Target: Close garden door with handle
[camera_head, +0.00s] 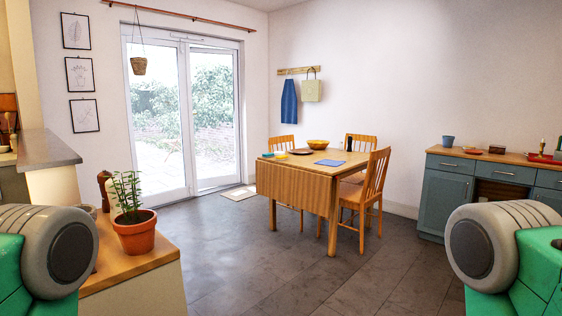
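The garden door (188,120) is a white-framed, two-leaf glazed door in the back wall, left of centre. Greenery and paving show through its glass. The right leaf's top edge slants against the frame, so that leaf looks slightly ajar, but I cannot tell how far. The handle is too small to make out. Parts of both my arms show at the lower left and lower right edges, far from the door. Neither gripper is in view.
A wooden table (290,180) with chairs stands right of the door. A counter with a potted plant (135,231) is at front left. A blue-grey cabinet (446,197) is at right. A mat (239,193) lies by the door. The tiled floor between is clear.

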